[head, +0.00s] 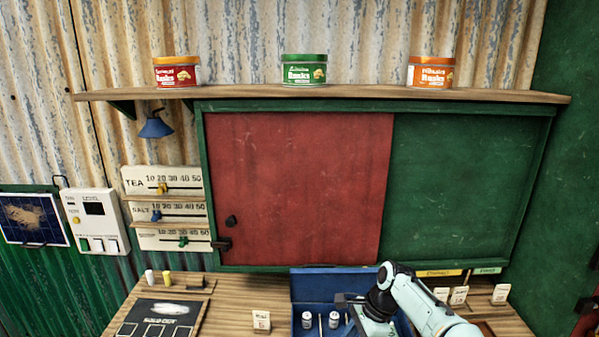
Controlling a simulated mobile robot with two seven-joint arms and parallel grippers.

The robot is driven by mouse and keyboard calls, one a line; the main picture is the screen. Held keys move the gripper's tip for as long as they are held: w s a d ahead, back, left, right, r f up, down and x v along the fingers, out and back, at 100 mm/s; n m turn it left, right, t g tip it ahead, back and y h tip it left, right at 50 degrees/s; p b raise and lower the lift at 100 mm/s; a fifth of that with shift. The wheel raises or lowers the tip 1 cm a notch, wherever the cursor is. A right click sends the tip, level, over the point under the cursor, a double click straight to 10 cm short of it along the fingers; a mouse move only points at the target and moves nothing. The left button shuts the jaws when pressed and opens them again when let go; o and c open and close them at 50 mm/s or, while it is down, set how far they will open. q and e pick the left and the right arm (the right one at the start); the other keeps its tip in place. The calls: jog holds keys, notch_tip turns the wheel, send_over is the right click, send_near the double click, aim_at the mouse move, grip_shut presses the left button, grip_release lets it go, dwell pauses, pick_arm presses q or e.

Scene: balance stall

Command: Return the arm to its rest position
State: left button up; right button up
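One pale, teal-tinted arm of mine with a dark joint comes in from the lower right, so I take it as my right arm. Its dark gripper (347,299) appears over the open blue box (318,284). The fingers are too small and partly hidden to tell whether they are open or shut. I see nothing clearly held in them. My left gripper and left arm are not in view.
Small white containers (307,320) are inside the blue box. Red (300,190) and green panels are behind, under a shelf (230,95) with three tins.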

jog(key=s+d+f+n, duration=0.15)
jog(key=s+f, duration=0.25)
jog(key=f, duration=0.8)
jog(key=s+f+n, duration=0.3)
jog(key=s+f, duration=0.1)
jog(key=f, duration=0.9)
jog(key=s+a+f+n, duration=0.1)
jog(key=s+f+n, duration=0.2)
jog(key=s, duration=0.9)
jog(key=s+a+f+n, duration=0.1)
jog(key=s+f+n, duration=0.3)
jog(key=s+f, duration=0.4)
jog(key=s, duration=0.4)
jog(key=shift+f, duration=0.2)
